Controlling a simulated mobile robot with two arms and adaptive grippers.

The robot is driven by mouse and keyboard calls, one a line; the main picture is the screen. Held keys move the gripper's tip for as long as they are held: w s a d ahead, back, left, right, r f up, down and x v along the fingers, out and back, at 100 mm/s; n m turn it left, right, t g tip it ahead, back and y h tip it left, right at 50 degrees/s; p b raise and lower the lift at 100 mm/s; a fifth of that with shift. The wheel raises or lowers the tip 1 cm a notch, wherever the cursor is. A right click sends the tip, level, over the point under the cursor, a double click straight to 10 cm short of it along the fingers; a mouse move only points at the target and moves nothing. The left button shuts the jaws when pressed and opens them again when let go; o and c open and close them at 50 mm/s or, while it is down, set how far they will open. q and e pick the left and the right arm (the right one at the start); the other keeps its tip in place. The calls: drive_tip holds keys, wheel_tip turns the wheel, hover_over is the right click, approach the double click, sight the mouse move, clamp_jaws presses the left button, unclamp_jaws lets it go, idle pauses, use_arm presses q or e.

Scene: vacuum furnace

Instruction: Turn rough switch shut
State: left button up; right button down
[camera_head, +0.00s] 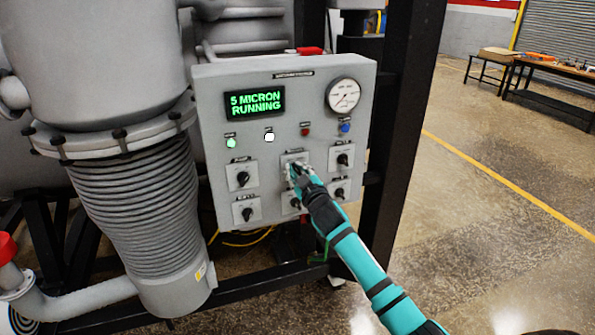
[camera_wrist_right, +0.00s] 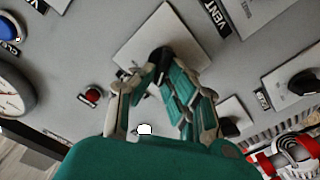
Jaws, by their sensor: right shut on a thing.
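A grey control panel (camera_head: 225,90) carries several black rotary switches on pale square plates. My right gripper (camera_head: 294,171) is at the top middle switch and covers most of its plate (camera_head: 285,158). In the right wrist view my gripper (camera_wrist_right: 158,82) has its fingers closed around this switch's black knob (camera_wrist_right: 160,57), in front of its pale plate (camera_wrist_right: 135,45). The knob's angle is hard to tell. The label of this switch is not readable, so I cannot confirm that it is the rough switch. My left gripper is not in view.
Other switches sit close by: top left (camera_head: 242,179), bottom left (camera_head: 247,214), top right (camera_head: 342,159) and bottom right (camera_head: 339,193). The display (camera_head: 254,103) reads "5 MICRON RUNNING". A gauge (camera_head: 343,96) is at upper right. Open floor lies right of the black frame post (camera_head: 400,100).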

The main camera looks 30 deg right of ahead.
idle(0.3)
drive_tip(key=c, duration=1.4)
unclamp_jaws()
drive_tip(key=v, duration=1.2)
drive_tip(key=shift+a, duration=0.1)
